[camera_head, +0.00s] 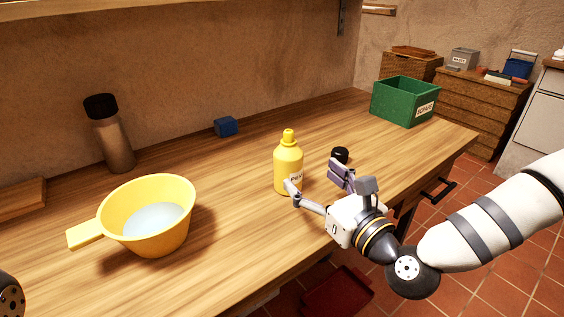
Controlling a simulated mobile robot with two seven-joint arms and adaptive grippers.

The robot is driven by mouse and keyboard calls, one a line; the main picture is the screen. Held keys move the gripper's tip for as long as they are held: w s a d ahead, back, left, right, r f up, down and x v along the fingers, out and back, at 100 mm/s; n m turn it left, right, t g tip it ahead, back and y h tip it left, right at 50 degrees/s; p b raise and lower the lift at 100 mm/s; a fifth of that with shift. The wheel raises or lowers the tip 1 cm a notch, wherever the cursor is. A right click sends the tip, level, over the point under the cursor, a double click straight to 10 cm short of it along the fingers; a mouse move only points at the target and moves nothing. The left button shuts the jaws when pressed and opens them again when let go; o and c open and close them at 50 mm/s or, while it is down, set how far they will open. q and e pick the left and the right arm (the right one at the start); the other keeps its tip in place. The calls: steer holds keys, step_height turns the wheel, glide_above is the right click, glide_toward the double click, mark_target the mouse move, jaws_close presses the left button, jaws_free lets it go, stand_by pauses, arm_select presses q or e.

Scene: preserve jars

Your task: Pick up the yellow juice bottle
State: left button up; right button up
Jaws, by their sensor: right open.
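A yellow juice bottle (287,160) stands upright on the wooden counter, with a small label low on its front. My right gripper (312,178) is open, its fingers pointing at the bottle from the lower right. One finger overlaps the front lower part of the bottle in the picture; the other is to the right of it, with a gap. I cannot tell whether the near finger touches the bottle. My left gripper is not in view.
A yellow handled bowl (180,236), a dark-capped jar (114,140) and a blue block (226,126) stand on the counter (240,220). A small black object (340,155) is behind my right gripper. A green crate (404,101) stands at the far right end.

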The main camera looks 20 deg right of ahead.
mark_target(293, 147)
steer(key=x, duration=0.8)
steer(key=shift+a, duration=0.3)
steer(key=c, duration=1.5)
steer(key=shift+c, duration=1)
steer(key=shift+r, duration=0.35)
step_height(293, 147, up, 3)
steer(key=shift+p, duration=0.45)
steer(key=s+a+r+p, duration=0.2)
steer(key=s+r+p, duration=0.1)
steer(key=s+r, duration=0.6)
steer(key=s, duration=0.4)
steer(key=shift+s+a+r+p, duration=0.2)
steer(key=shift+s+a+p, duration=0.1)
steer(key=shift+s, duration=0.1)
steer(key=o, duration=0.9)
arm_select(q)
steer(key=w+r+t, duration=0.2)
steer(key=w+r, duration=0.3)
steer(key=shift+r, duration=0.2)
arm_select(e)
steer(key=c, duration=0.5)
